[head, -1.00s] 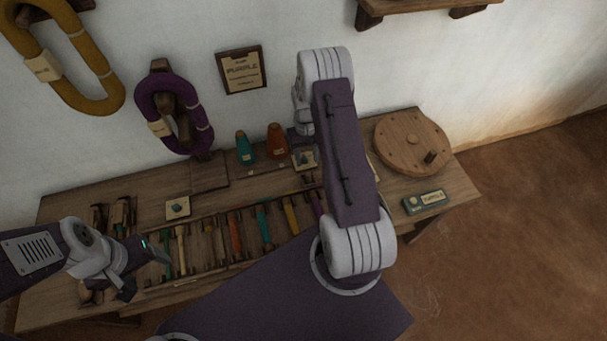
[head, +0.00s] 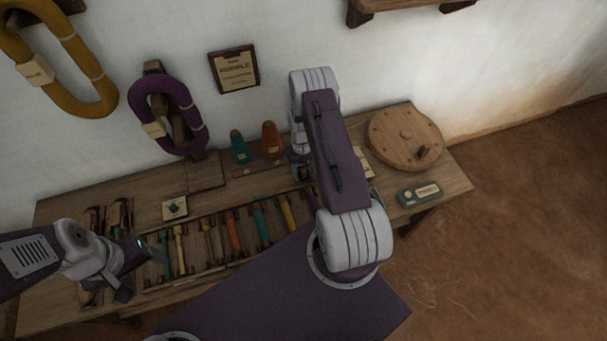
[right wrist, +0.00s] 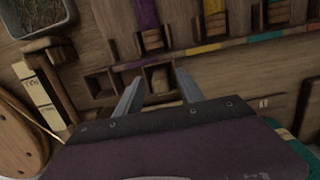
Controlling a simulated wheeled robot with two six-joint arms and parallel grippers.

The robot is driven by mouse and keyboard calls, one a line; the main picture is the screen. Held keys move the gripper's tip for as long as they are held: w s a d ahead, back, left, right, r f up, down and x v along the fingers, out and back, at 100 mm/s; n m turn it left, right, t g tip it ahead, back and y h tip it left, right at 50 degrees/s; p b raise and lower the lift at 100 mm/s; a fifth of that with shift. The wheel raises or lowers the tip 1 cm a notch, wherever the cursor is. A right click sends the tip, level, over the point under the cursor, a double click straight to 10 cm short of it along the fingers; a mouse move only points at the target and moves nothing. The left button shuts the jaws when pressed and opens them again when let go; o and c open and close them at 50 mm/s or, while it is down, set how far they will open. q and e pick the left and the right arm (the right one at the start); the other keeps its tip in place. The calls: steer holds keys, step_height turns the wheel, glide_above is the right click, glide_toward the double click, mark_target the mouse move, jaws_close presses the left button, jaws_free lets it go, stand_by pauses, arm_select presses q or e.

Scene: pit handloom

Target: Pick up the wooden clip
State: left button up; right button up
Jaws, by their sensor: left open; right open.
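In the right wrist view, a small pale wooden piece (right wrist: 159,78) sits in a dark square compartment; it may be the wooden clip, but I cannot tell for sure. My right gripper (right wrist: 160,75) is open, with one finger on each side of this compartment and nothing held. In the head view the right gripper's fingers are hidden behind my own arm. My left gripper (head: 143,273) is open and empty over the left front of the workbench (head: 75,204).
Teal (head: 239,148) and orange (head: 270,138) cones stand at the back. Cream cards (right wrist: 38,95) lie left in the wrist view.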

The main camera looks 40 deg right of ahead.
jaws_close()
steer(key=shift+r, duration=0.1)
